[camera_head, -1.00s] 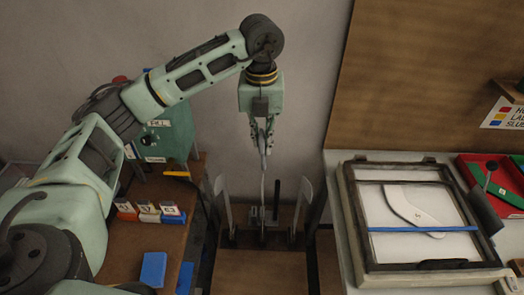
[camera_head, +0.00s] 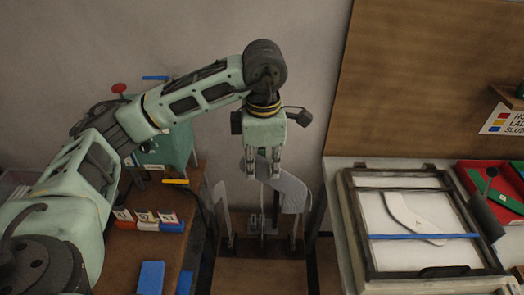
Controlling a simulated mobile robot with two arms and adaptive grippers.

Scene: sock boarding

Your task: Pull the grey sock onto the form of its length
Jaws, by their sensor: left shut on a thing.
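My left gripper (camera_head: 263,172) points down over the stand and is shut on a flat grey sock-shaped piece, which I take as the grey sock (camera_head: 292,192). The sock spreads from the jaws to the right and then bends down. I cannot tell whether a form is inside it. Below, a dark stand holds upright pale plates, the forms; one form (camera_head: 223,207) shows at the left. The right side of the stand is partly hidden behind the sock. My right gripper is not in view.
At left, a brown table carries a green machine (camera_head: 170,150), small labelled blocks (camera_head: 147,219) and a blue block (camera_head: 151,275). At right stands a dark-framed panel (camera_head: 350,215) with a pale sock outline and blue bar. Red and green trays (camera_head: 480,172) lie beyond.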

